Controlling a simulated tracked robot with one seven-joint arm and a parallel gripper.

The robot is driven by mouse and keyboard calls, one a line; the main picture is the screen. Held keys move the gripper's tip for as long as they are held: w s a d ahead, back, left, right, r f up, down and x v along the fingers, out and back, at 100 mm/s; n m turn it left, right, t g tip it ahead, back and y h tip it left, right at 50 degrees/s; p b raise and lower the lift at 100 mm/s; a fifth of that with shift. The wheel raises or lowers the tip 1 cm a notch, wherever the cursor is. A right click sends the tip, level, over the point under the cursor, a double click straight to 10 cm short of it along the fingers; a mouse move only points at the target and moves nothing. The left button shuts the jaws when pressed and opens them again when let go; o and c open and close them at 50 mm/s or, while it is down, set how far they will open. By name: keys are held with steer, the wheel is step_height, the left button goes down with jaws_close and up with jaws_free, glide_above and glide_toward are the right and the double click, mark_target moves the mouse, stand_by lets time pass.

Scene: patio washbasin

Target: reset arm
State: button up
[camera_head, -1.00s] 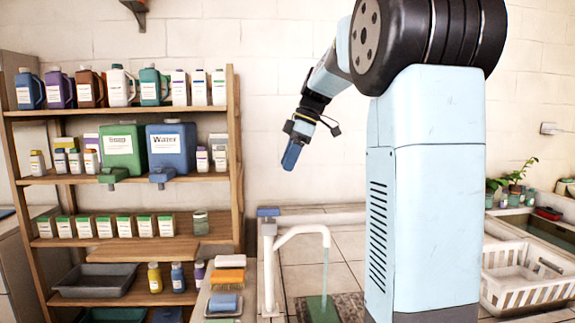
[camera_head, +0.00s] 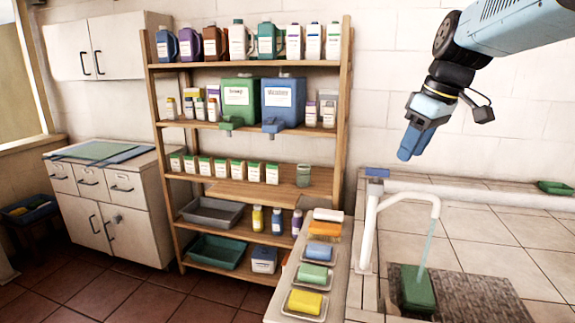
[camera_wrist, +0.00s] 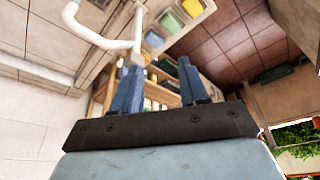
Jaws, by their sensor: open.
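My gripper (camera_head: 408,150) hangs at the end of my arm at the upper right of the head view, pointing down and to the left. It is in the air above the tiled counter, apart from everything around it. In the wrist view its two blue fingers (camera_wrist: 158,85) stand apart, with nothing held between them. The white tap (camera_head: 400,200) stands on the counter below the gripper, with water running from it onto a green block (camera_head: 418,290) in the dark basin area.
A wooden shelf (camera_head: 348,100) with bottles, jugs and boxes stands left of my gripper. Soap bars on dishes, such as a yellow one (camera_head: 304,302), line the ledge in front. A white cabinet (camera_head: 130,215) stands at the left. The air around the gripper is clear.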

steer(key=s+a+f+m+t+h, duration=0.2)
steer(key=s+f+m, duration=0.5)
steer(key=s, duration=0.7)
step_height(320, 180, down, 2)
steer(key=shift+f+m+t, duration=0.1)
steer(key=shift+m+t, duration=0.2)
